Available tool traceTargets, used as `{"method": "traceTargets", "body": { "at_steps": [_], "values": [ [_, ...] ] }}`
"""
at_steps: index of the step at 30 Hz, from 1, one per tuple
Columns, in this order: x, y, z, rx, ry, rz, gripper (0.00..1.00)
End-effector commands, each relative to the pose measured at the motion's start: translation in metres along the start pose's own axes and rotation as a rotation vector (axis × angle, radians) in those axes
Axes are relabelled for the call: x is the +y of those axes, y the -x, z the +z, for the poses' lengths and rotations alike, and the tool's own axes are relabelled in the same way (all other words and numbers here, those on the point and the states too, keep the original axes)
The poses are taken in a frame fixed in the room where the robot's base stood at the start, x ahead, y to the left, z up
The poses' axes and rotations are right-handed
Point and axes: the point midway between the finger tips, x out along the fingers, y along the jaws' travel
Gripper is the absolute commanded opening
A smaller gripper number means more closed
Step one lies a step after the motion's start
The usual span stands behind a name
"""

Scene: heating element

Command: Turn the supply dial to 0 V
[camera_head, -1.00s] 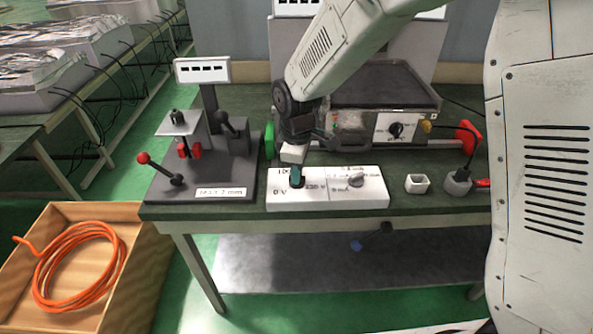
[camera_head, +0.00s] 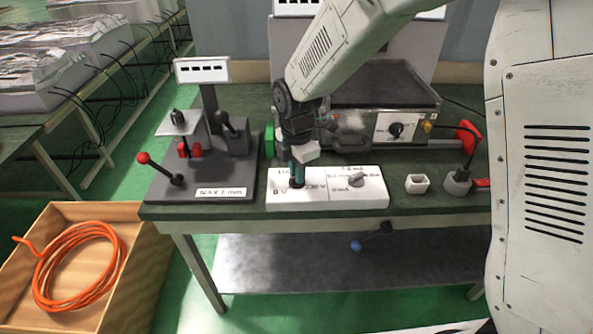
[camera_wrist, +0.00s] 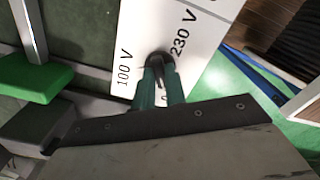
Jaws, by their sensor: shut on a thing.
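The supply dial is a dark knob on a white box (camera_head: 345,200) at the front of the green table; it shows in the head view (camera_head: 297,184) and the wrist view (camera_wrist: 158,60). My gripper (camera_head: 298,178) points down with its teal fingers shut on the dial. In the wrist view the fingertips (camera_wrist: 159,72) sit either side of it. The labels 100 V (camera_wrist: 124,66) and 230 V (camera_wrist: 183,34) are readable there; another label is mostly hidden behind the fingers. In the head view 0 V lies left of the dial. I cannot tell exactly where its pointer stands.
A second knob (camera_head: 356,180) is on the box's right half. To the left stands a grey-based rig (camera_head: 215,180) with a red-knobbed lever (camera_head: 143,158). Behind are a green part (camera_head: 269,142) and a metal apparatus (camera_head: 385,95). A small white cup (camera_head: 417,184) stands to the right.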

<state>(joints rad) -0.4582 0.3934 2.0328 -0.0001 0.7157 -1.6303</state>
Motion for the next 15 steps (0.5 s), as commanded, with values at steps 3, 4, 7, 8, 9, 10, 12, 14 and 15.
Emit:
{"method": "traceTargets", "body": {
  "at_steps": [3,4,7,8,9,10,12,14,15],
  "values": [
    [0.0018,0.0016,-0.0001,0.000,0.037,0.006,0.00],
    [0.0018,0.0016,-0.0001,0.000,0.045,0.006,0.00],
    [0.0018,0.0016,-0.0001,0.000,0.062,0.005,0.00],
    [0.0018,0.0016,-0.0001,0.000,0.066,0.005,0.00],
    [0.0018,0.0016,-0.0001,0.000,0.070,0.005,0.00],
    [0.0018,0.0016,-0.0001,0.000,0.072,0.005,0.00],
    [0.0018,0.0016,-0.0001,0.000,0.075,0.005,0.00],
    [0.0018,0.0016,-0.0001,0.000,0.076,0.005,0.00],
    [0.0018,0.0016,-0.0001,0.000,0.076,0.005,0.00]
  ]
}}
